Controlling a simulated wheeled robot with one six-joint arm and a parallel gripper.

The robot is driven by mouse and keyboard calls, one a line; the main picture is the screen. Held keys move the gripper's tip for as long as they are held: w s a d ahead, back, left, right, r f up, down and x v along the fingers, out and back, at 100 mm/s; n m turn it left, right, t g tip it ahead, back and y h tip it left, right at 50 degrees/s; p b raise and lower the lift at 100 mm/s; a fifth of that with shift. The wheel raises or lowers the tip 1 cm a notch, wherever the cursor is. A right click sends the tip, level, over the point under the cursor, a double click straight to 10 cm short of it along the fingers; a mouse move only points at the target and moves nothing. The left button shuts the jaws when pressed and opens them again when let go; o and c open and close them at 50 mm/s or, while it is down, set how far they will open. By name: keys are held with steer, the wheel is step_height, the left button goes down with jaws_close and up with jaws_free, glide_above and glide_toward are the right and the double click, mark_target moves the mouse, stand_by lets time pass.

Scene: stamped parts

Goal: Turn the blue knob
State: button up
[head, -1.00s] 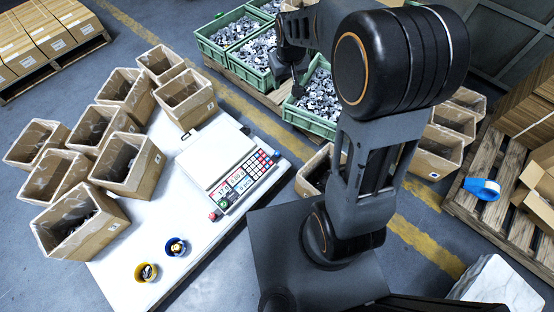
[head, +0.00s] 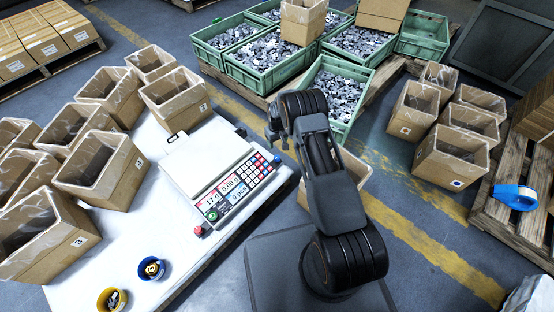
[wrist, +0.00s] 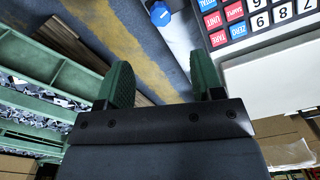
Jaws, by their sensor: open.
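The blue knob (head: 277,160) sticks out at the right corner of the white scale's keypad in the head view. In the wrist view the blue knob (wrist: 160,13) is at the top edge, partly cut off, beside the keypad. My gripper (wrist: 163,78) is open and empty, with its two green fingers apart. The knob shows beyond the fingertips, apart from them. In the head view my gripper (head: 271,132) is near the scale's right side, small and partly hidden by my arm. The scale (head: 203,157) stands on the white table.
A red knob (head: 198,231) is at the scale's front corner. Open cardboard boxes (head: 104,170) crowd the table's left side. A blue cup (head: 152,268) and a yellow cup (head: 112,300) stand at the front. Green crates (head: 265,62) of metal parts lie behind my arm.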

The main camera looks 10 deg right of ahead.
mark_target(277, 157)
step_height(277, 157, down, 12)
steer(key=b, duration=0.4)
steer(key=c, duration=0.9)
